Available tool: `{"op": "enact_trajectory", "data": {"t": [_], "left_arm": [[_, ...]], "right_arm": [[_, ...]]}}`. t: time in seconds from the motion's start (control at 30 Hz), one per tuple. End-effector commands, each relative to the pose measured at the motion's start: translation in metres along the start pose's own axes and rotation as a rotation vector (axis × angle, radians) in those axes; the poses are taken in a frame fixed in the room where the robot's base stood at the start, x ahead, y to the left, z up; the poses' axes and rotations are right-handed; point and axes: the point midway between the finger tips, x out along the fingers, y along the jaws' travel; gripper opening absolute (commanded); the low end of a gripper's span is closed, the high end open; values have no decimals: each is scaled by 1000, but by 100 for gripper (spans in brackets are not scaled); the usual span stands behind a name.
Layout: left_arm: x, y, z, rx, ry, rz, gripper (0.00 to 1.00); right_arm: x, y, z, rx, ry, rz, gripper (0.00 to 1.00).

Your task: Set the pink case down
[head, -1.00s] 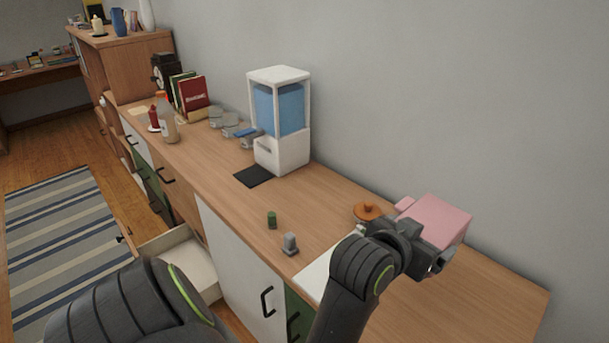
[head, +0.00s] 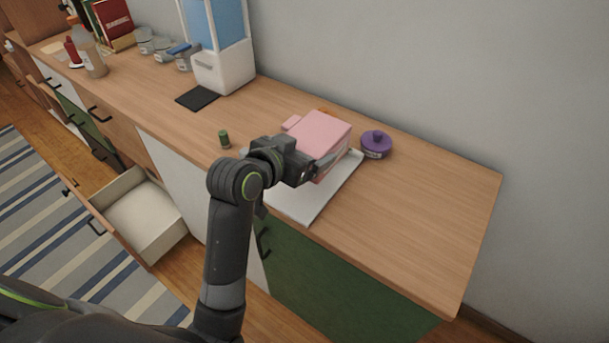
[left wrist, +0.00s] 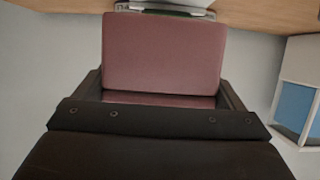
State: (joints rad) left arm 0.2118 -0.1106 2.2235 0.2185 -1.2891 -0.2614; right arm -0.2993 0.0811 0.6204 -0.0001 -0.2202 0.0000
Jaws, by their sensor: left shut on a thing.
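The pink case (head: 322,132) is a boxy block in the head view, above or at the white board (head: 338,193) on the wooden counter. My left gripper (head: 312,167) is shut on the case from its near side. In the left wrist view the case (left wrist: 163,52) fills the middle, between the two fingers of my left gripper (left wrist: 160,98). I cannot tell whether the underside of the case touches the board. My right gripper is not in view.
A small green cylinder (head: 224,139) and a dark mat (head: 198,98) lie left. A white dispenser (head: 222,67) stands behind. The counter's right end (head: 435,215) is bare. A drawer (head: 143,212) is open below.

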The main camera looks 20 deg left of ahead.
Motion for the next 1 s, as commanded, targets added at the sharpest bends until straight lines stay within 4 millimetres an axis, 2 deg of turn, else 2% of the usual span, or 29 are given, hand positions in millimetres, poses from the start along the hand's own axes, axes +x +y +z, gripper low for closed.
{"op": "enact_trajectory", "data": {"t": [0.03,0.23,0.43,0.87,0.9,0.97,1.0], "left_arm": [[4,0,11,-3,-2,0,66],[11,0,28,-2,1,-1,66],[22,0,55,-2,-2,-1,66],[25,0,62,-1,2,-2,66],[25,0,63,-1,0,-2,92],[25,0,62,-1,0,-2,100],[25,0,62,-1,0,-2,100]], "right_arm": [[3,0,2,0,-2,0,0],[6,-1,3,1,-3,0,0],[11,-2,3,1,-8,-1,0],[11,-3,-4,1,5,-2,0],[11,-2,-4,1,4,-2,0],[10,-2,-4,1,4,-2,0],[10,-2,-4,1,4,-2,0]]}}
